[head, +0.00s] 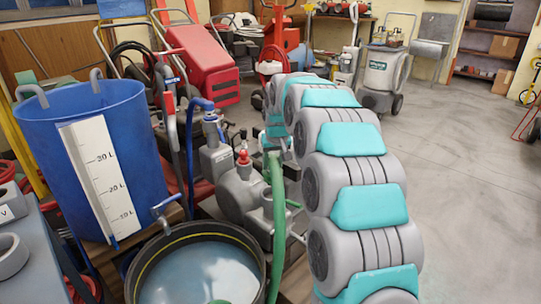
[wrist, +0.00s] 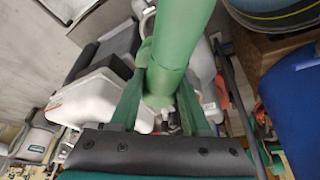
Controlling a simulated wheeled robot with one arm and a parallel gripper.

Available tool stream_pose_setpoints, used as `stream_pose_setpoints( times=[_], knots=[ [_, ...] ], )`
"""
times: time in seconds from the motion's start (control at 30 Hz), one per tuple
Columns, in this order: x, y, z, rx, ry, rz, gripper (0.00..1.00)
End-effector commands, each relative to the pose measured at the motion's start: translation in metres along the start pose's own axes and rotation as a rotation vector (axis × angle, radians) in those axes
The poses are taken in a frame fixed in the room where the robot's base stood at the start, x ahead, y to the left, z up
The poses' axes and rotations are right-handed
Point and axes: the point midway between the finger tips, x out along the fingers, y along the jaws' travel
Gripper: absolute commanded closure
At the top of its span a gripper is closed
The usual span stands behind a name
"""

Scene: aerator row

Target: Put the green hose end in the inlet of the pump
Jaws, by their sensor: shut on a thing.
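The green hose (head: 277,205) hangs down in front of the grey pump (head: 238,190) in the head view, beside the round black tub. In the wrist view the hose (wrist: 182,40) runs between the two green fingers of my gripper (wrist: 162,85), which is shut on it. The hose's wider green end part lies between the fingers. I cannot tell whether the hose end touches the inlet. My gripper is mostly hidden behind my arm in the head view.
A black-rimmed tub of water (head: 195,270) stands in front of the pump. A blue bucket with a litre scale (head: 150,150) stands at left. The floor (head: 470,190) at right is clear.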

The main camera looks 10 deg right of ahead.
Motion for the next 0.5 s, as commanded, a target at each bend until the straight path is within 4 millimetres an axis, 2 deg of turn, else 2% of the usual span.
stream_pose_setpoints(
  times=[0.17, 0.5],
  knots=[
    [-0.004, 0.000, -0.006, -0.001, 0.005, -0.001, 1.00],
    [0.011, 0.000, 0.002, -0.001, 0.000, -0.001, 1.00]
  ],
)
